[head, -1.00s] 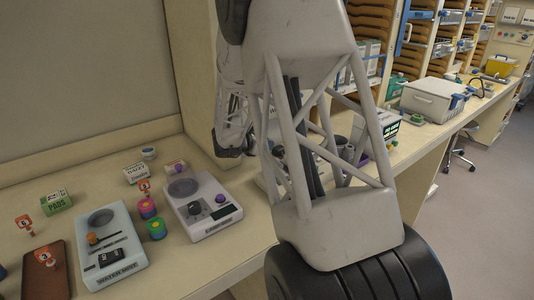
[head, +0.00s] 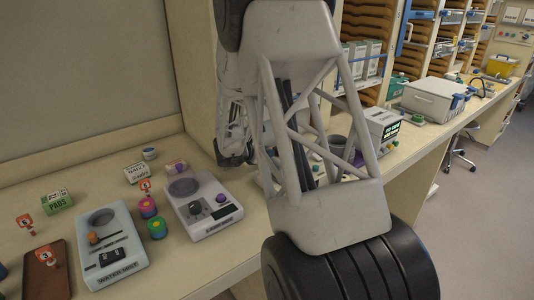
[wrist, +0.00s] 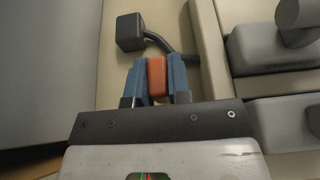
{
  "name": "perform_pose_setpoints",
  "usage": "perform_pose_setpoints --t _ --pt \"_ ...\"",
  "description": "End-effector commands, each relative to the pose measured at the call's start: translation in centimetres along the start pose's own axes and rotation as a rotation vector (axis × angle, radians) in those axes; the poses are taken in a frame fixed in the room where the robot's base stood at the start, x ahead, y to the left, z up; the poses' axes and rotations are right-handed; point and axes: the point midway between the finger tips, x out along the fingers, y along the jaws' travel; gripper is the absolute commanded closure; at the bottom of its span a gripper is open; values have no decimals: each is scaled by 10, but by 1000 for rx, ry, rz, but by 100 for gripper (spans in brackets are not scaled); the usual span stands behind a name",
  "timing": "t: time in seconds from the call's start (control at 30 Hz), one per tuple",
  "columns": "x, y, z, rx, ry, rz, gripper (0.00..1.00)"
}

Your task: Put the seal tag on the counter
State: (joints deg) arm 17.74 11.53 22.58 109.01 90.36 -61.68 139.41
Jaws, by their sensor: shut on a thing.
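In the wrist view my gripper (wrist: 157,80) has its two blue fingers closed on an orange block (wrist: 156,76). It may be the seal tag, but no marking on it shows. Beyond it is a dark grey block with a bent rod (wrist: 131,32); the rod passes behind the fingers, and I cannot tell whether it touches the orange block. The counter (head: 190,262) runs along the wall in the head view. My arm hides much of its middle there, and my fingertips are not visible in that view.
On the counter's left are orange numbered tags (head: 25,223), a light blue device (head: 112,245), a white device (head: 203,205), stacked coloured discs (head: 148,207), a green box (head: 57,200) and a brown pad (head: 47,275). A grey case (head: 433,98) stands farther right.

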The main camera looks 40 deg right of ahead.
Motion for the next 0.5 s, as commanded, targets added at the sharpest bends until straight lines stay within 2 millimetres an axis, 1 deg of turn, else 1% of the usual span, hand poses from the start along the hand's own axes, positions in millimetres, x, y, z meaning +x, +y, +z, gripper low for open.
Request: perform_pose_setpoints --t 0.23,0.27,0.3,0.37,0.4,0.5 --pt "1 0 -3 -1 0 0 100" --pt "1 0 -3 0 0 0 79" --pt "1 0 -2 0 0 0 73" --pt "1 0 -2 0 0 0 63" --pt "1 0 -2 0 0 0 57" --pt "1 0 -2 0 0 0 56"
